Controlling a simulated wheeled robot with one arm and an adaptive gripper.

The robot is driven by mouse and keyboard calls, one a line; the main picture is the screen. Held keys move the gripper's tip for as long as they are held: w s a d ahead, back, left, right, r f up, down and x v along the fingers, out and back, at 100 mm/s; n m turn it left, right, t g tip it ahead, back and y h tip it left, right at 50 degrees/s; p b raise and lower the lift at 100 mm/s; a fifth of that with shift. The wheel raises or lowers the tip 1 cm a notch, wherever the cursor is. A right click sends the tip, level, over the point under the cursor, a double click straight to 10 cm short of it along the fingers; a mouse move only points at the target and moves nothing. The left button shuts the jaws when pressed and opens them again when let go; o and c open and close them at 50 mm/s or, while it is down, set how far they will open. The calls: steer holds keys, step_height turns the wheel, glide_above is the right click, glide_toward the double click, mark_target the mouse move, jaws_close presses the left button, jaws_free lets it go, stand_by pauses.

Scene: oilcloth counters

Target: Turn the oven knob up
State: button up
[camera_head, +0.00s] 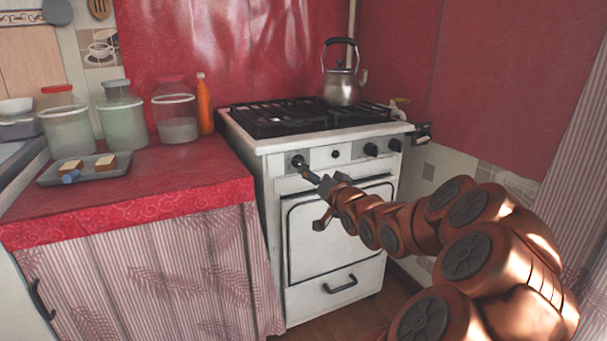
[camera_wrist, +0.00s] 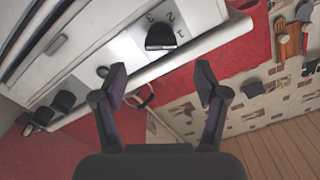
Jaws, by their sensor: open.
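The white oven (camera_head: 345,235) stands with its black knobs along the front panel. Its leftmost black knob (camera_head: 298,161) is right by the tips of my gripper (camera_head: 309,174). In the wrist view this knob (camera_wrist: 161,37) shows beside printed numbers, above and between my two fingertips. My gripper (camera_wrist: 161,75) is open there, with its fingers spread and nothing between them. I cannot tell whether a finger touches the knob. A smaller button (camera_head: 335,154) and two more black knobs (camera_head: 370,149) (camera_head: 395,145) sit further right.
A kettle (camera_head: 342,85) stands on the hob at the back right. The red counter (camera_head: 150,200) at left holds a tray (camera_head: 120,172) with bread, several jars and an orange bottle (camera_head: 204,105). A valve (camera_head: 422,132) sticks out at right.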

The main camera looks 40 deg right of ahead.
steer(key=shift+b+x, duration=0.85)
steer(key=shift+x, duration=2.85)
steer(key=c, duration=1.2)
